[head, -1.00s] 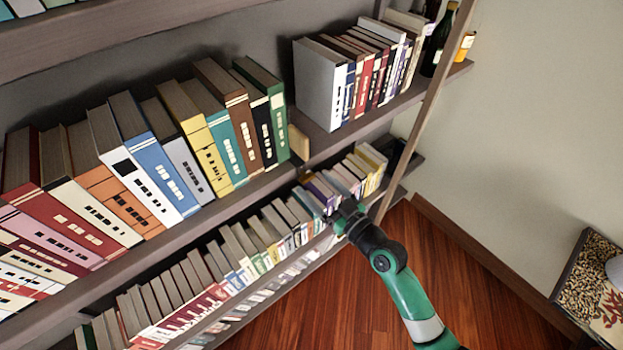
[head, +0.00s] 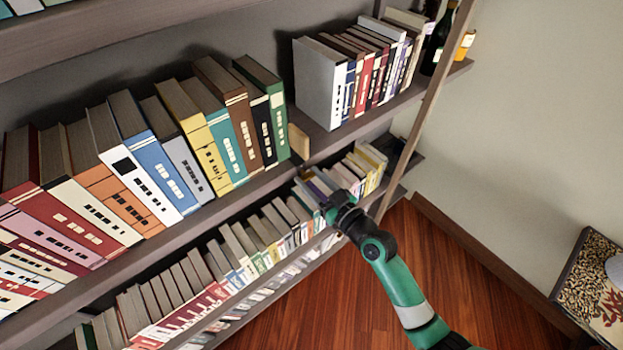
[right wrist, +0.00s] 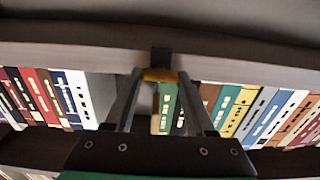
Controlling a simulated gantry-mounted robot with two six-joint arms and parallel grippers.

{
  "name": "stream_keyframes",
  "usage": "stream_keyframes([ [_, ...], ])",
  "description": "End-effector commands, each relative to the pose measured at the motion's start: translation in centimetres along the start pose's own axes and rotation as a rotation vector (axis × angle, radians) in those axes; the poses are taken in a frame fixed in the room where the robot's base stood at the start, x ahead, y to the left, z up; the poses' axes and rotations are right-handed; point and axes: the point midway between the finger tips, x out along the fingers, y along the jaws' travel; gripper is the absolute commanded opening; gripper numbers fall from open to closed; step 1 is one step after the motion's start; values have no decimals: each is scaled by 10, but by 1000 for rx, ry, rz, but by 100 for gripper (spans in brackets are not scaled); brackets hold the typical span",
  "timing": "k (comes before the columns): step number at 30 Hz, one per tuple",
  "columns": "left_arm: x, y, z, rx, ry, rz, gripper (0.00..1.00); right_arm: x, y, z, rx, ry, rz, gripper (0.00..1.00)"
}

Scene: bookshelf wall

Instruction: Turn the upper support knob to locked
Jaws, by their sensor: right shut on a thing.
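A small orange-yellow knob (right wrist: 160,75) shows in the right wrist view, with a dark bracket (right wrist: 160,56) beside it at the shelf edge. My right gripper (right wrist: 161,80) is shut on the knob, its two fingers reaching it from either side. In the head view my right gripper (head: 335,208) is at the lower shelf, below the gap between two book groups. The knob cannot be made out there. Any lock marking is not visible. My left gripper is in neither view now.
Books (head: 180,150) fill the middle shelf (head: 240,198), with a tan block (head: 299,142) at their right end. Smaller books (head: 240,250) line the shelf below. A slanted wooden rail (head: 425,110) stands right of my gripper. The wood floor (head: 450,270) is clear.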

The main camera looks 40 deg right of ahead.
Motion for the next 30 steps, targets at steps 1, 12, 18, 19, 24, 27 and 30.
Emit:
stream_keyframes([
  [1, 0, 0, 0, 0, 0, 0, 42, 0, 0, 0, 1, 0, 0, 0],
  [12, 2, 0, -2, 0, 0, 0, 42, 0, 0, 0, 94, 0, 0, 0],
  [18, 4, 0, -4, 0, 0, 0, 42, 0, 1, -1, 237, 0, 1, 0],
  [19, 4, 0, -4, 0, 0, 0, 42, 0, 1, -1, 262, 0, 1, 0],
  [24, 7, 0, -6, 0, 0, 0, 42, 0, 2, -1, 421, 0, 1, 0],
  [27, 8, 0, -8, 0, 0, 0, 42, 0, 2, 0, 517, -1, 1, 0],
  [30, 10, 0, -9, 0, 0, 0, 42, 0, 2, 0, 607, -1, 1, 0],
])
